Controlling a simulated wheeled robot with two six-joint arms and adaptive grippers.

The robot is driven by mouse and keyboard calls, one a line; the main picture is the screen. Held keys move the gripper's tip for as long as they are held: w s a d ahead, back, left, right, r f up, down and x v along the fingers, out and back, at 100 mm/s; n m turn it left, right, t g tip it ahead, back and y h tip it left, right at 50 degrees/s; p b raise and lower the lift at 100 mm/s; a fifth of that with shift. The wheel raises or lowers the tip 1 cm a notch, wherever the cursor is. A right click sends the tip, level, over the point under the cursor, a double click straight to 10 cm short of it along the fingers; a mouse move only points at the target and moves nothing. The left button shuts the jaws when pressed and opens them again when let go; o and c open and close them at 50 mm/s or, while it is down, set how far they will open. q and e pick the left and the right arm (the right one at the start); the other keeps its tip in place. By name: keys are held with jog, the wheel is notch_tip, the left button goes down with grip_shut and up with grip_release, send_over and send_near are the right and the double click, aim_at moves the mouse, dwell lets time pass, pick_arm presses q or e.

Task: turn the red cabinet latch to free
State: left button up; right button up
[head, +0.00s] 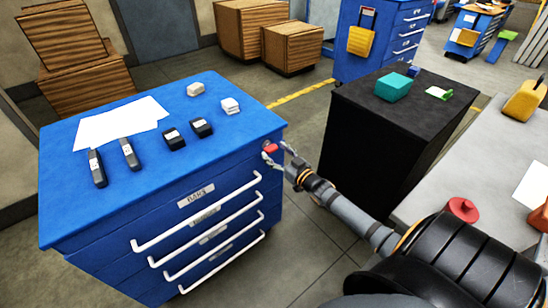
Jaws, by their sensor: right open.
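The red cabinet latch (270,148) is a small red piece near the top right corner of the blue drawer cabinet (105,246). My right gripper (277,153) is at the latch, with its open fingers on either side of it or very close to it. I cannot tell whether the fingers touch the latch. The latch is small in this view, so its exact turn is hard to read. My left gripper is not in view.
White sheets (122,123), dark handheld devices (128,153) and small pale blocks (195,89) lie on the cabinet top. White drawer handles (200,218) stick out in front. A black cabinet (360,130) with a teal box (393,86) stands to the right. Floor shows between the cabinets.

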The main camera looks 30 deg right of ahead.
jog(key=shift+w+f, duration=0.1)
jog(key=shift+w, duration=0.55)
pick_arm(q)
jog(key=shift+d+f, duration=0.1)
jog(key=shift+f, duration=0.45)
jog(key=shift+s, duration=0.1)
pick_arm(e)
jog(key=c, duration=1.2)
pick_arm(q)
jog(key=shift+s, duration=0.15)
pick_arm(e)
jog(key=shift+o, duration=0.2)
